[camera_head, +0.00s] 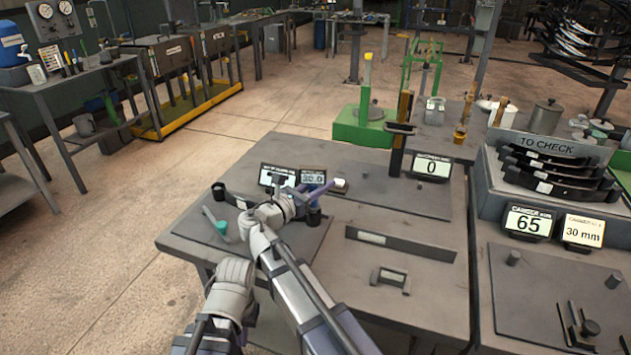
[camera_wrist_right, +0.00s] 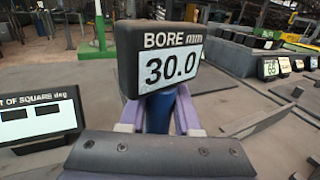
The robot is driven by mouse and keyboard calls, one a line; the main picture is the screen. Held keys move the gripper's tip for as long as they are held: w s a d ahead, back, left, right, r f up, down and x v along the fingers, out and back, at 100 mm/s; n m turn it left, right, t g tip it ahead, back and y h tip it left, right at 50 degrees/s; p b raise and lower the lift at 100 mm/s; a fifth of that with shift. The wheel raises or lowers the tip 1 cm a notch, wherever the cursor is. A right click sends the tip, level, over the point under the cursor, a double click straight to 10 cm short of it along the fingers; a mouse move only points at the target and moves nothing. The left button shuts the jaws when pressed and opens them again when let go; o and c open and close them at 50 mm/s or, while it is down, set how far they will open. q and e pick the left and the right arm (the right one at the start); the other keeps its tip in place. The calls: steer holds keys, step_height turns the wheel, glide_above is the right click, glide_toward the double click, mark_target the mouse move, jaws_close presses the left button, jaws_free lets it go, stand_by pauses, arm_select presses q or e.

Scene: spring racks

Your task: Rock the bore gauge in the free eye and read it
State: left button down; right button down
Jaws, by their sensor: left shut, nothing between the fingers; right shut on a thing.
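My right gripper (camera_head: 318,192) is shut on the bore gauge. In the right wrist view, its display (camera_wrist_right: 172,58) reads BORE mm 30.0, and the blue stem (camera_wrist_right: 158,110) stands between the purple fingers. In the head view the gauge display (camera_head: 313,178) also shows 30.0. A dark upright cylinder (camera_head: 314,215) lies just below my right gripper. Another dark round end (camera_head: 218,190) stands to the left. My right wrist covers what lies between, and I cannot tell how deep the gauge sits in an eye. My left gripper's fingers are not visible.
An out-of-square display (camera_wrist_right: 38,118) stands beside the gauge. A teal-handled tool (camera_head: 215,222) lies on the left. A long dark bar (camera_head: 400,245) and a small bracket (camera_head: 390,279) occupy the bench front. Displays reading 0 (camera_head: 431,167) and 65 (camera_head: 526,222) stand to the right.

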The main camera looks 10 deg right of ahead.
mark_target(321, 167)
steer(key=shift+r, duration=0.15)
stand_by(0.4)
steer(key=shift+r+p, duration=2.4)
steer(key=shift+p, duration=0.15)
steer(key=shift+r+p, duration=2)
